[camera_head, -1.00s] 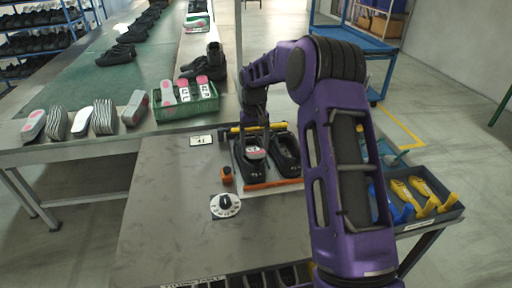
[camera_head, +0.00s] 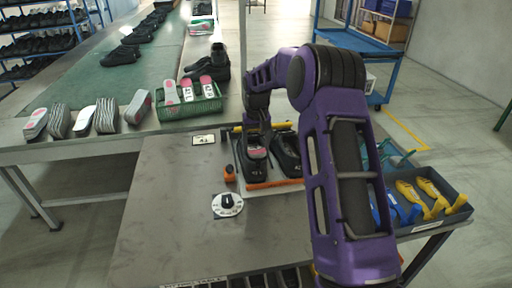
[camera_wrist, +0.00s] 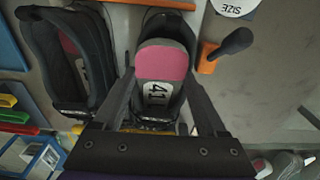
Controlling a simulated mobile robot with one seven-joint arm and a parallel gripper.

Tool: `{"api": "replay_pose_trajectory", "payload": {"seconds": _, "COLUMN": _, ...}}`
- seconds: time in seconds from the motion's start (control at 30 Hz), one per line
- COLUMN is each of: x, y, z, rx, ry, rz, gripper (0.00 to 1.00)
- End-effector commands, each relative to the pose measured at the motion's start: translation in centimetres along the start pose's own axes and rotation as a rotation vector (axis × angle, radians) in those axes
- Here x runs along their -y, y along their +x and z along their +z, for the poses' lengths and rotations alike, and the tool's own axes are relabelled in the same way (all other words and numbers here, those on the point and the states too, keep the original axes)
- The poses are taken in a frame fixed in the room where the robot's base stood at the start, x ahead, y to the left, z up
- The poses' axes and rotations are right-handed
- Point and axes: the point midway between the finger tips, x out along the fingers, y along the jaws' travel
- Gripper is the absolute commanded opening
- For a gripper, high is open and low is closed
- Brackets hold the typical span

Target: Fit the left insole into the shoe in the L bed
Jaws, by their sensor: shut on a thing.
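The left insole (camera_wrist: 163,62), grey with a pink band and a white 41 label, is between the two fingers of my gripper (camera_wrist: 160,76) in the wrist view. It lies lengthwise over the opening of a black shoe (camera_wrist: 144,27); how deep it sits is unclear. In the head view this shoe (camera_head: 252,166) is the left one of a pair on the bench, and the insole (camera_head: 256,153) shows at its opening. My gripper is shut on the insole. The other black shoe (camera_head: 287,150) stands beside it, also seen in the wrist view (camera_wrist: 70,55).
An orange bar (camera_head: 272,184) runs along the front of the beds. An orange block (camera_head: 230,173) and a size dial (camera_head: 227,204) are left of them. A green basket (camera_head: 190,108) holds more insoles. A dark tray (camera_head: 458,212) with yellow and blue tools stands right.

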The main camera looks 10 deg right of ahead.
Motion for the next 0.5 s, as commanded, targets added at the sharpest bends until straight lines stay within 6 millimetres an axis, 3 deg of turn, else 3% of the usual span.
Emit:
{"api": "replay_pose_trajectory", "payload": {"seconds": 0.43, "x": -0.12, "y": 0.18, "z": 0.05, "rx": -0.011, "ry": 0.001, "rz": 0.001, "gripper": 0.12}}
{"api": "replay_pose_trajectory", "payload": {"seconds": 0.47, "x": -0.12, "y": 0.18, "z": 0.05, "rx": -0.011, "ry": 0.001, "rz": 0.001, "gripper": 0.76}}
{"api": "replay_pose_trajectory", "payload": {"seconds": 0.5, "x": -0.12, "y": 0.18, "z": 0.05, "rx": -0.011, "ry": 0.001, "rz": 0.001, "gripper": 0.83}}
